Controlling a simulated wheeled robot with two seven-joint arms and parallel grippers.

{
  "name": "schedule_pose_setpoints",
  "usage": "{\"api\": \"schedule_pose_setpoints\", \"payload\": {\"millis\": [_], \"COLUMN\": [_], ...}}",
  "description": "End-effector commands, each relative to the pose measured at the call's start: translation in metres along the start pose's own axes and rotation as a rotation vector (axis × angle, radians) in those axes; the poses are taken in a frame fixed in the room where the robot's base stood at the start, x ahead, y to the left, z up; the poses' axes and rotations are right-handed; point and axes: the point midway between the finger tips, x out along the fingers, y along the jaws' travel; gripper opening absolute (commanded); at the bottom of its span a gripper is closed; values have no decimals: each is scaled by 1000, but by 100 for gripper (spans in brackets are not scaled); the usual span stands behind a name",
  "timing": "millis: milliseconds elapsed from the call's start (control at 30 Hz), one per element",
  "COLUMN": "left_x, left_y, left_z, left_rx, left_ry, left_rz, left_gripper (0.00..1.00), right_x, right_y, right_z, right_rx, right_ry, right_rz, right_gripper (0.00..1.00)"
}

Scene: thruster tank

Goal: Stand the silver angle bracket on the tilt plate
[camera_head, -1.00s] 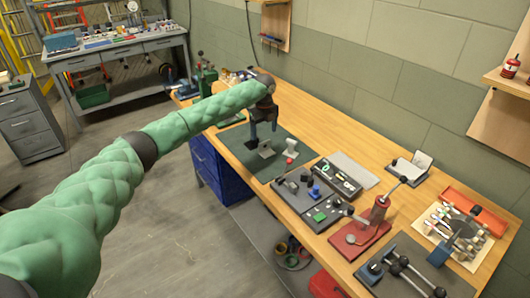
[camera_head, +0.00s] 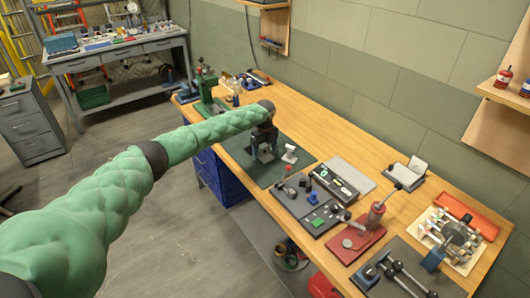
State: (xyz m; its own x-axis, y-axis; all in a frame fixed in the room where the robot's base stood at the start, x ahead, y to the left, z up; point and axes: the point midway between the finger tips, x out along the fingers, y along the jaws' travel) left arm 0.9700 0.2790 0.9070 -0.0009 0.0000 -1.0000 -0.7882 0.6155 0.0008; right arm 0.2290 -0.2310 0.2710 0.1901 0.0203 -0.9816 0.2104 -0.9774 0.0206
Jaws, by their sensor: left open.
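My left gripper (camera_head: 264,154) reaches in from the left and points down over the dark green mat (camera_head: 242,166) on the bench. Its jaws are open. The silver angle bracket (camera_head: 267,157) is small and partly hidden at the fingers; I cannot tell whether they touch it. A pale, bracket-like piece (camera_head: 290,153) stands on the mat just right of the gripper. A dark base with a raised pale plate (camera_head: 412,170), which looks like the tilt plate, sits farther right near the wall; nothing shows on it. My right gripper is out of view.
Right of the mat are dark trays (camera_head: 304,200) with small parts, a red-based press (camera_head: 360,240) and a lever device (camera_head: 390,278). A grey pad (camera_head: 352,174) lies bare. A red-knobbed piece (camera_head: 287,169) stands near the mat's edge.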

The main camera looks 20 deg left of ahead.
Motion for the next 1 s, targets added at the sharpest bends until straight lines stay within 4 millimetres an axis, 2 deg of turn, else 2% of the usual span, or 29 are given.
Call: {"api": "schedule_pose_setpoints", "payload": {"millis": [300, 367, 533, 600, 867, 1000], "left_x": [5, 5, 5, 4, 4, -3], "left_y": [0, 0, 0, 0, 0, 0], "left_z": [1, 1, 0, 1, 0, 1], "left_rx": [-1, -1, 0, 0, 0, 1], "left_ry": [0, 0, 0, 0, 0, -1], "left_rz": [-1, -1, -1, -1, -1, -2], "left_gripper": [80, 70, 37, 27, 27, 27], "right_x": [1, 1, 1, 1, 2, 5], "right_y": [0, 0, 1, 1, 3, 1], "right_z": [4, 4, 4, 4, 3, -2], "right_rx": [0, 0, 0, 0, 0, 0], "right_ry": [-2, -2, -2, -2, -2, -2], "right_rz": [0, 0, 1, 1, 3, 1], "right_gripper": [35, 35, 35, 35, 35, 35]}}
